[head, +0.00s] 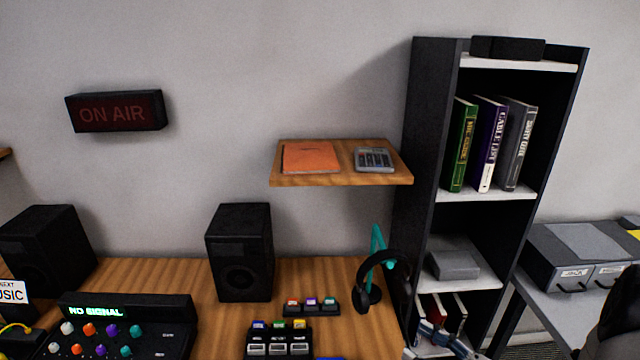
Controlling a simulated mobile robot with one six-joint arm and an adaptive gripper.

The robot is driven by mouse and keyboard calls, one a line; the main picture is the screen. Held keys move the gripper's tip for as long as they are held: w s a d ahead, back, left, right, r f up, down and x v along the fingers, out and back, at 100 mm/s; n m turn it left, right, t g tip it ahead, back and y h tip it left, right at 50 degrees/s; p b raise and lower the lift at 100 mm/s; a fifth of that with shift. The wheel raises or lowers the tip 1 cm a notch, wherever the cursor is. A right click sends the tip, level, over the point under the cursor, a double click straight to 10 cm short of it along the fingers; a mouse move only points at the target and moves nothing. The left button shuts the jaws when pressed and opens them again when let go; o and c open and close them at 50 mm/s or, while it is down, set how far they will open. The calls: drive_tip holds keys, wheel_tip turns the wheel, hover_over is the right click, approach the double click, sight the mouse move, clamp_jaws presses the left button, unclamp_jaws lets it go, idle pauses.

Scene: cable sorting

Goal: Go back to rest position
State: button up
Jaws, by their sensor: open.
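My gripper is not clearly visible in the head view, so its pose and what is near it cannot be told. The wooden desk (170,275) runs along the wall at the lower left and middle. Small blocks with coloured tops stand on it in a rear dark holder (311,308) and a front dark holder (279,343). A black panel with coloured knobs (125,325) reads "NO SIGNAL". No loose cable is clearly seen apart from a yellow one (15,327) at the left edge.
Two black speakers (240,252) and a headphone stand (377,270) stand on the desk. A wall shelf (340,180) holds an orange notebook and a calculator. A tall dark bookcase (425,150) stands right. Grey drawer boxes (580,245) sit on a side table. Blue-grey parts (440,338) show low, unclear.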

drive_tip(key=s+a+r+n+g+h, duration=0.2)
drive_tip(key=s+a+r+n+g, duration=0.2)
drive_tip(key=s+a+n+g, duration=0.3)
drive_tip(key=s+a+r+n+g+h, duration=0.2)
drive_tip(key=s+a+r+n+g, duration=0.3)
drive_tip(key=s+a+n+g, duration=0.15)
drive_tip(key=s+d+r+n+t+h, duration=0.5)
drive_tip(key=s+d+n+t+h, duration=0.1)
drive_tip(key=n+h, duration=0.3)
drive_tip(key=shift+s+d+r+n+h, duration=0.35)
drive_tip(key=shift+r+h, duration=0.05)
drive_tip(key=shift+h, duration=0.3)
idle(0.6)
